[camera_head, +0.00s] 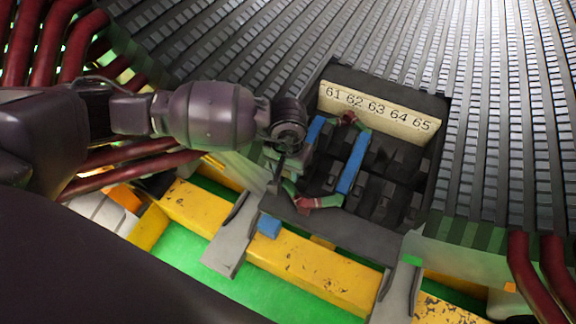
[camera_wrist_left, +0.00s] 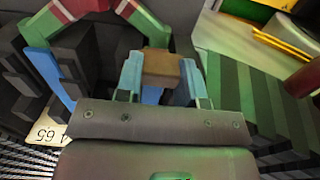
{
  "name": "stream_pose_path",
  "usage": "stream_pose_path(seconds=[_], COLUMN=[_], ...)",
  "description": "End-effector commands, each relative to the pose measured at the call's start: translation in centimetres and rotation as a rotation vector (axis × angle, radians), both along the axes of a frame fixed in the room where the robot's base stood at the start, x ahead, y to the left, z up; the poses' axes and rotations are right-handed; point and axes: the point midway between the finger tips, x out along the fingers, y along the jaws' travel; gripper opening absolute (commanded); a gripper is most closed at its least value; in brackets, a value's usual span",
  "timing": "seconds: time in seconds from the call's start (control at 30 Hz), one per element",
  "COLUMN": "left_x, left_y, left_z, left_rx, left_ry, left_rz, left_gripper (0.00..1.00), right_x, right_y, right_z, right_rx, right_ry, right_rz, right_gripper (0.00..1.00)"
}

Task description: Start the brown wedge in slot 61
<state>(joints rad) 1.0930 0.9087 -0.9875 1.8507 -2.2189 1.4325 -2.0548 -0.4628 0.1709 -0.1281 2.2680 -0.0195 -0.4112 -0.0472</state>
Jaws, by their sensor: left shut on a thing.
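My left gripper (camera_head: 279,168) is at the left side of the dark slot block, below the 61 end of the number plate (camera_head: 377,107). In the left wrist view it is shut on the brown wedge (camera_wrist_left: 162,68), a small block held crosswise between the two pale fingers. The wedge cannot be made out in the head view. The mouth of slot 61 is mostly hidden behind the gripper, so I cannot tell whether the wedge touches it. A blue strip (camera_head: 353,163) lies in the block to the right, with a red and green coil end (camera_head: 317,202) below it.
Yellow beams (camera_head: 300,272) with grey brackets (camera_head: 232,238) run below the block over a green floor. A small blue piece (camera_head: 269,226) sits by the left bracket. Dark red coil bars (camera_head: 535,277) stand at the lower right. Ridged stator walls surround the block.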

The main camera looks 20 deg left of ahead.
Motion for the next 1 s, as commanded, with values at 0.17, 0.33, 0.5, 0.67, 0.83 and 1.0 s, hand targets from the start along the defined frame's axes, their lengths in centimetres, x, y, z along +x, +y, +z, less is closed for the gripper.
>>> stream_pose_path(seconds=[0.17,0.33,0.5,0.67,0.83,1.0], left_x=[0.0,0.1,0.4,0.7,0.9,1.2], left_y=[0.0,0.0,0.0,0.0,0.0,0.0], left_z=[0.0,0.0,0.0,0.0,0.0,0.0], left_rx=[0.000,0.000,0.000,0.000,0.000,0.000], left_ry=[0.000,0.000,0.000,0.000,0.000,0.000], left_rz=[0.000,0.000,0.001,0.001,0.001,0.001], left_gripper=[0.12,0.12,0.12,0.12,0.12,0.12], right_x=[0.0,0.0,0.0,-0.1,-0.1,-0.2], right_y=[0.0,0.0,0.0,0.0,0.0,0.0], right_z=[0.0,0.1,0.1,-0.1,-0.2,-0.3], right_rx=[0.000,0.000,0.001,0.000,0.001,0.000], right_ry=[0.000,-0.002,-0.001,0.002,0.005,0.008], right_rz=[0.000,0.000,0.001,0.000,0.001,0.000], right_gripper=[0.43,0.43,0.43,0.43,0.43,0.43])
